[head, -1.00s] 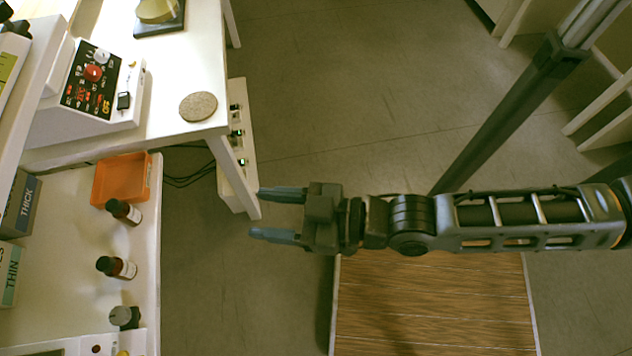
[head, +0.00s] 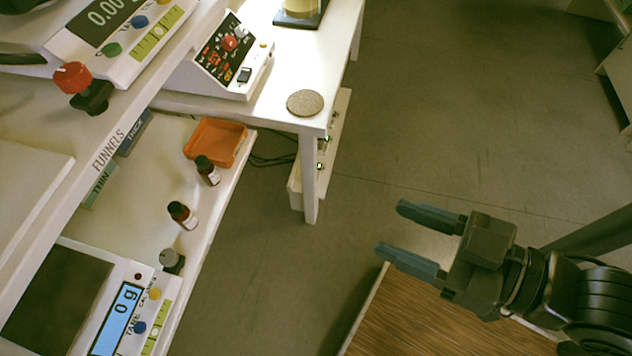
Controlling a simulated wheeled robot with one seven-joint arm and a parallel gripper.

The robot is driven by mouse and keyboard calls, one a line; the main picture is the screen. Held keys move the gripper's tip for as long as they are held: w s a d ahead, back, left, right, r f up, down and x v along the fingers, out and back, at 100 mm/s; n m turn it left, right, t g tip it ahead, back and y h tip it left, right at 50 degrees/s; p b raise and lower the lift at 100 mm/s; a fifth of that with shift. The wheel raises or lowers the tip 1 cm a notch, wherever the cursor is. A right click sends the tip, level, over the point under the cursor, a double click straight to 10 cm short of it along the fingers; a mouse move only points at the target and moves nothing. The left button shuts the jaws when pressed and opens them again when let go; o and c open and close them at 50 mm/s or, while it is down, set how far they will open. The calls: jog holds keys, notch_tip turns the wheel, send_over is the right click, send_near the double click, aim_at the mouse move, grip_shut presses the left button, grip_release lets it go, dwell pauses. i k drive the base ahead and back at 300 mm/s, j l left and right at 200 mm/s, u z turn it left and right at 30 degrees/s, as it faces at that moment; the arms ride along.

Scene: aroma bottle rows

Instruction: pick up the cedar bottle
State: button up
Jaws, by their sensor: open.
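Two small dark brown bottles with black caps and pale labels stand on the white lower shelf at the left in the head view. One bottle (head: 208,171) is close to the orange tray. The other bottle (head: 183,215) is nearer to me. Their label text is too small to read, so I cannot tell which is cedar. My gripper (head: 407,238) is open and empty, over the floor to the right of the shelf, well apart from both bottles. Its two blue-grey fingers point left.
An orange tray (head: 216,142) sits behind the bottles. A grey-topped knob (head: 172,261) and a scale (head: 124,318) are in front of them. Boxes marked THICK (head: 134,131) and THIN (head: 98,187) stand left. A white table (head: 262,112) holds a cork disc (head: 305,103).

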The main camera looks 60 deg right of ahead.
aim_at(188, 221)
jog(key=l+u, duration=0.1)
jog(key=u, duration=0.3)
jog(key=l+u, duration=0.1)
jog(key=u, duration=0.7)
jog(key=l+u, duration=0.15)
jog(key=u, duration=0.2)
jog(key=k+l+u, duration=0.1)
jog(key=k+l, duration=0.15)
